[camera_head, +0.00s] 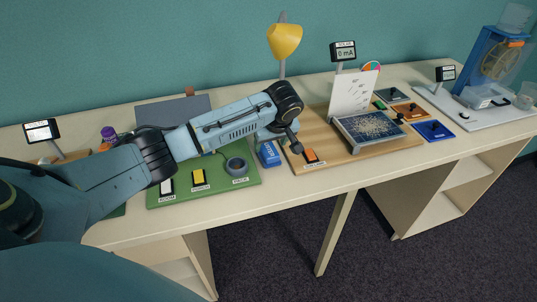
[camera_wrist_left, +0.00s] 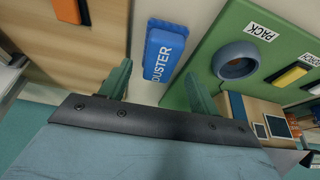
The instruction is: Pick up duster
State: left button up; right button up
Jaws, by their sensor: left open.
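The duster (camera_head: 268,154) is a small blue block with a white label, lying on the table in the narrow gap between the green board and the wooden board. In the left wrist view the duster (camera_wrist_left: 165,48) shows its white "DUSTER" lettering. My left gripper (camera_head: 294,143) is above the table close to the duster, its fingers only partly visible in the head view. In the left wrist view the gripper (camera_wrist_left: 158,88) is open and empty, with one green finger to each side of the duster's near end. I cannot tell the exact height gap. My right gripper is out of view.
The green board (camera_head: 215,193) with labelled blocks and a grey ring (camera_head: 236,167) lies left of the duster. The wooden board (camera_head: 345,156) with a solar panel (camera_head: 371,126) lies right. A yellow lamp (camera_head: 285,40) stands behind. The table's front strip is clear.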

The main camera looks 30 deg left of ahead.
aim_at(268, 148)
pick_arm(q)
jog(key=b+x, duration=0.1)
jog(key=x, duration=0.4)
jog(key=shift+a, duration=0.1)
jog(key=c, duration=0.7)
jog(key=shift+c, duration=0.2)
jog(key=shift+r, duration=0.15)
jog(key=shift+r, duration=0.6)
notch_tip(268, 148, up, 2)
jog(key=shift+r+p, duration=0.15)
jog(key=shift+p, duration=0.25)
jog(key=s+d+p, duration=0.1)
jog(key=s+d, duration=1)
jog(key=d, duration=0.3)
jog(key=shift+d, duration=0.2)
